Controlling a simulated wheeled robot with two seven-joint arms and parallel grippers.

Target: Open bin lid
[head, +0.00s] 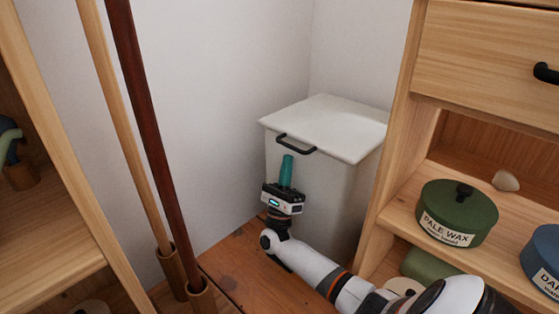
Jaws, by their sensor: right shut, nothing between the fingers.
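A pale grey bin (338,190) stands in the corner of the room. Its white lid (330,120) lies flat on top, closed. A black handle (297,145) sticks out at the lid's front edge. My right gripper (287,160) points up in front of the bin's front face, just below the handle. Its teal fingers are together with nothing between them. In this view the fingertips appear slightly under the handle; I cannot tell whether they touch it. My right arm comes in from the lower right and hides part of the bin's lower front. My left gripper does not show.
A wooden shelf unit (398,200) stands close on the bin's right, holding a green tin (457,213) and a blue tin (545,262). Two upright poles (150,130) stand at left beside another wooden shelf (50,230). White walls are close behind the bin.

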